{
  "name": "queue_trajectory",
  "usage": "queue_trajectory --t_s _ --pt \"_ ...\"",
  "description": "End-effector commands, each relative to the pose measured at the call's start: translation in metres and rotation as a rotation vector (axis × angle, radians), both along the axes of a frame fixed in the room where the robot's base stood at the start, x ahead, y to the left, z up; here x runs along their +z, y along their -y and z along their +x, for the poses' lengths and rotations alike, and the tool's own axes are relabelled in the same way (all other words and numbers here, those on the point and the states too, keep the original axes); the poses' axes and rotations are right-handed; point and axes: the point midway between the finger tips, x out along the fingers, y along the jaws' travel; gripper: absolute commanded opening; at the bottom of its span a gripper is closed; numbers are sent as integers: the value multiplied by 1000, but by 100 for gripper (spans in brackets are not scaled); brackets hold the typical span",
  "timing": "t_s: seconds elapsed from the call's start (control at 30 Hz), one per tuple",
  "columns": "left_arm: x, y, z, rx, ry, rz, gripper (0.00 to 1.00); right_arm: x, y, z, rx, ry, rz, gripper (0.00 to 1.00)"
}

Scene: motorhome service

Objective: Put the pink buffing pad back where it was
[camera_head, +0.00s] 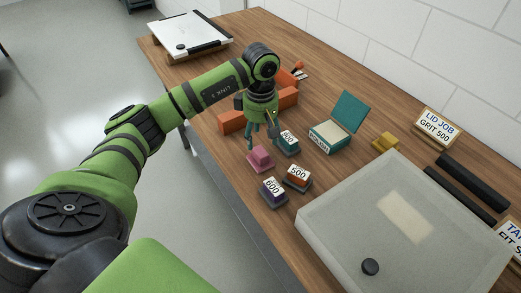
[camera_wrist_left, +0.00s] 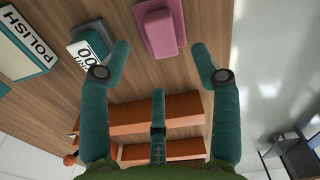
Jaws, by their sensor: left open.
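The pink buffing pad (camera_head: 260,157) rests on the wooden table, just beyond the fingertips of my left gripper (camera_head: 263,138). In the left wrist view the pink pad (camera_wrist_left: 160,32) lies ahead of the spread fingers (camera_wrist_left: 160,58), with nothing between them. My left gripper is open and empty, above the table. A teal block labelled 800 or similar (camera_head: 287,144) sits right beside the gripper; a finger partly covers it in the wrist view. My right gripper is not in view.
Blocks labelled 500 (camera_head: 298,175) and 600 (camera_head: 273,188) sit in front of the pad. An open teal polish box (camera_head: 330,136), an orange rack (camera_head: 233,121), a yellow block (camera_head: 386,141) and a large translucent lid (camera_head: 330,235) surround this area.

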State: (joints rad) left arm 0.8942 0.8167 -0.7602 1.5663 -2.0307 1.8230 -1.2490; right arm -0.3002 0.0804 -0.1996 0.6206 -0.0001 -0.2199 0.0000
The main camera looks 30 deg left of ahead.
Motion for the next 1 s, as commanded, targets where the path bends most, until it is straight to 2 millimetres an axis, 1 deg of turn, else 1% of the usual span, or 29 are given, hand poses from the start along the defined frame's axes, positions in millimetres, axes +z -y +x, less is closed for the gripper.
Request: queue_trajectory --t_s 0.03,0.1,0.2,0.33,0.5,1.0 --pt "9 -1 1 0 6 1 63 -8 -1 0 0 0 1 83" --pt "23 0 1 -1 5 0 63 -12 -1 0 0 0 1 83" --pt "39 0 1 0 3 -1 63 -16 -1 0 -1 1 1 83" --pt "52 0 0 0 1 0 63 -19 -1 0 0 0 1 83" --pt "57 0 0 0 -2 0 63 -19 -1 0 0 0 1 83" --pt "57 0 0 0 -1 0 63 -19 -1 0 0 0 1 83"
